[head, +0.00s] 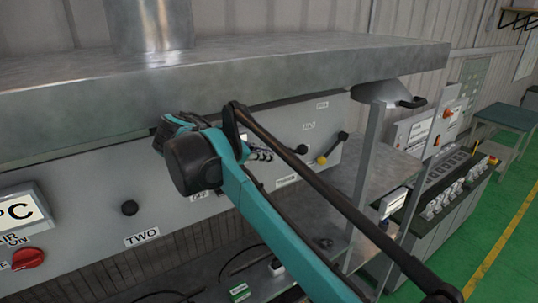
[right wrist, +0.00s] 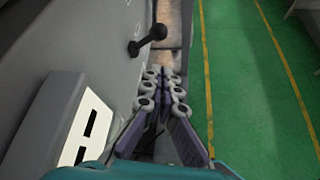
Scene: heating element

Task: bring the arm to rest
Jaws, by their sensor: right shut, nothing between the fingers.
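My right arm (head: 262,228), teal with black joints, reaches up from the bottom of the head view in front of a grey control panel (head: 165,213). My right gripper (head: 262,154) is partly hidden behind its own wrist, close to the panel. In the right wrist view the right gripper (right wrist: 165,78) has its fingers together, with nothing between them. A black lever with a round knob (right wrist: 156,33) sticks out of the panel ahead and to the left of the fingertips, apart from them. My left gripper is in neither view.
A thick metal shelf (head: 225,80) overhangs the panel just above my right wrist. A metal post (head: 368,165) and a switch console (head: 445,185) stand right. Green floor (head: 500,250) lies open beyond.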

